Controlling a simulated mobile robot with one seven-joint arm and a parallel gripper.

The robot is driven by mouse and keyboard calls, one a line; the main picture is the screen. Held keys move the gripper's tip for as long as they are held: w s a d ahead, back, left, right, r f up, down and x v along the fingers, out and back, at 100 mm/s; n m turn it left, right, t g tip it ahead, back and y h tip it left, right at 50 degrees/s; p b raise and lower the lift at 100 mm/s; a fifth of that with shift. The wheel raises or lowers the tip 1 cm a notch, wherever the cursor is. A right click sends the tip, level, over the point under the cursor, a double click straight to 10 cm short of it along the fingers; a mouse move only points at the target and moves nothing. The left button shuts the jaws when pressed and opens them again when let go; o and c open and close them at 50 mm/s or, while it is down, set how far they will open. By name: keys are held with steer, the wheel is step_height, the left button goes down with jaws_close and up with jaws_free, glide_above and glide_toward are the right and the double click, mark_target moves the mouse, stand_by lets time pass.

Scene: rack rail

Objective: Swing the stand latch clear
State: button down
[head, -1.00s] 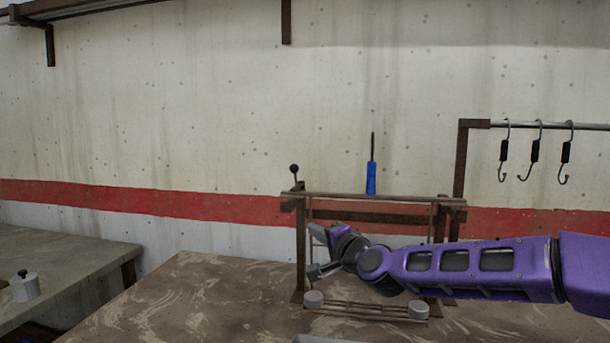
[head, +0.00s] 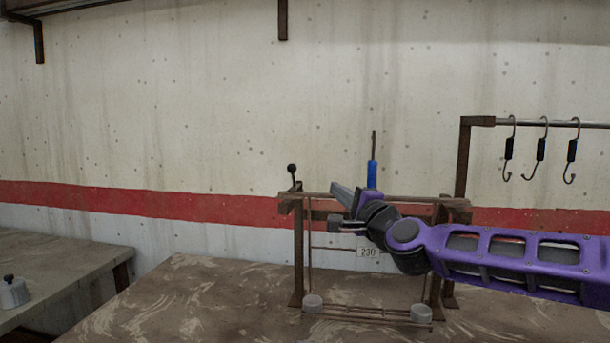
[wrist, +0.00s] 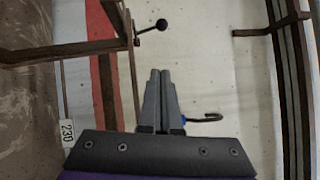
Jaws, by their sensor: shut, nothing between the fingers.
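The stand is a brown rusty frame (head: 297,262) on the bench with a top rail (head: 315,196). At its left end the latch, a short lever with a black ball knob (head: 292,168), sticks up above the rail. In the wrist view the knob (wrist: 161,24) is beyond my fingertips and slightly to one side, with its lever joined to the frame. My gripper (head: 334,187) is near the top rail, right of the knob and apart from it. In the wrist view the grey fingers (wrist: 155,72) are together and empty.
A blue-handled tool (head: 372,175) stands upright behind my gripper. A 230 tag (head: 368,252) hangs below the rail. Several hooks (head: 541,150) hang from a bar at right. A wire rack with grey end pieces (head: 312,303) is at the stand's foot. The bench's left part (head: 190,295) is clear.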

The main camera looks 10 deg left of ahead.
steer(key=s+a+x, duration=0.1)
steer(key=a+x, duration=0.1)
steer(key=x, duration=0.9)
steer(key=shift+a+r, duration=0.25)
steer(key=shift+a, duration=0.15)
steer(key=shift+a+p, duration=0.1)
steer(key=shift+p, duration=0.2)
